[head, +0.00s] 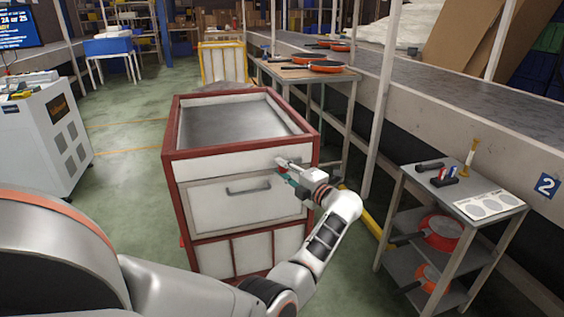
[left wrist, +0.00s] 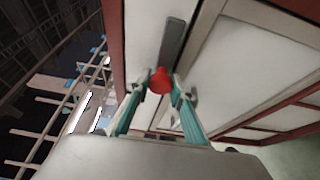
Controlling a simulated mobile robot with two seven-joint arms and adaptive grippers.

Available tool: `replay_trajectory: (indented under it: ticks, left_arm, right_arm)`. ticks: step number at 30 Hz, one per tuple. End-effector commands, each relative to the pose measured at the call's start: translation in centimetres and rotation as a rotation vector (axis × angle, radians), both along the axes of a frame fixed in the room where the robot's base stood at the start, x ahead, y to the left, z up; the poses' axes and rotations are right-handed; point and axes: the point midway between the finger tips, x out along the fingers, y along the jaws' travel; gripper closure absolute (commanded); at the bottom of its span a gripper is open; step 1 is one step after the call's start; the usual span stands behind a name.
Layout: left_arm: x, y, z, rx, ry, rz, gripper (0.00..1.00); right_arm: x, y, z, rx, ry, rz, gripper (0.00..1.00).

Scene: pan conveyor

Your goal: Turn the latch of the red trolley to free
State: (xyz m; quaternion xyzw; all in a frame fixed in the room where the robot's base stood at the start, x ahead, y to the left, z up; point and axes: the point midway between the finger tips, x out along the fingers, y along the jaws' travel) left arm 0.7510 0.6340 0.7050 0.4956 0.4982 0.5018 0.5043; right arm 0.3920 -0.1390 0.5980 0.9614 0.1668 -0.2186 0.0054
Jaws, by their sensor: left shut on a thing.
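The red trolley (head: 172,140) has a red frame, white panels and an open grey top tray, and stands in the middle of the head view. Its latch is on the upper right of the front face. In the left wrist view the latch is a grey bar (left wrist: 172,42) with a red knob (left wrist: 160,80) at its near end. My left gripper (head: 284,170) is at this latch, its teal fingers (left wrist: 161,92) on either side of the red knob and shut on it. The gripper partly hides the latch in the head view. My right gripper is not in view.
A drawer handle (head: 248,188) is left of the latch on the trolley front. A small grey shelf cart (head: 398,262) with pans stands at the right. A conveyor (head: 440,90) runs behind it. A white cabinet (head: 40,140) stands left; green floor lies between.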

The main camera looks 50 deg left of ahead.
Motion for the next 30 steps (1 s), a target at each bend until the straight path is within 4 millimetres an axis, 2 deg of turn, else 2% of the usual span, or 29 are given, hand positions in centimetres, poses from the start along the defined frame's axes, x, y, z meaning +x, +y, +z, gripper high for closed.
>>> replay_trajectory:
  ticks: [9, 10, 12, 23, 26, 30]
  left_arm:
    - [0.0, -0.1, -0.1, -0.003, -0.003, -0.001, 1.00]
    - [0.0, -0.1, -0.1, -0.003, -0.003, 0.000, 0.75]
    - [0.0, -0.1, -0.1, -0.003, -0.002, -0.001, 0.61]
    - [0.0, 0.0, 0.2, -0.001, -0.003, 0.000, 0.61]
    - [0.0, -0.1, 1.0, -0.001, -0.005, 0.000, 0.61]
    - [0.0, -0.1, 3.4, 0.000, -0.009, 0.000, 0.61]
  right_arm:
    - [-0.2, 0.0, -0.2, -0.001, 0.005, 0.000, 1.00]
    - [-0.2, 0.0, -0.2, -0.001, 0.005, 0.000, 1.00]
    - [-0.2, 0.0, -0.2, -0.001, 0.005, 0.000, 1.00]
    - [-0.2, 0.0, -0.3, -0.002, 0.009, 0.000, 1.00]
    - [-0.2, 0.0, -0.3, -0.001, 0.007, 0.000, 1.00]
    - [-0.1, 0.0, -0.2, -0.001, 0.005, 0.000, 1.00]
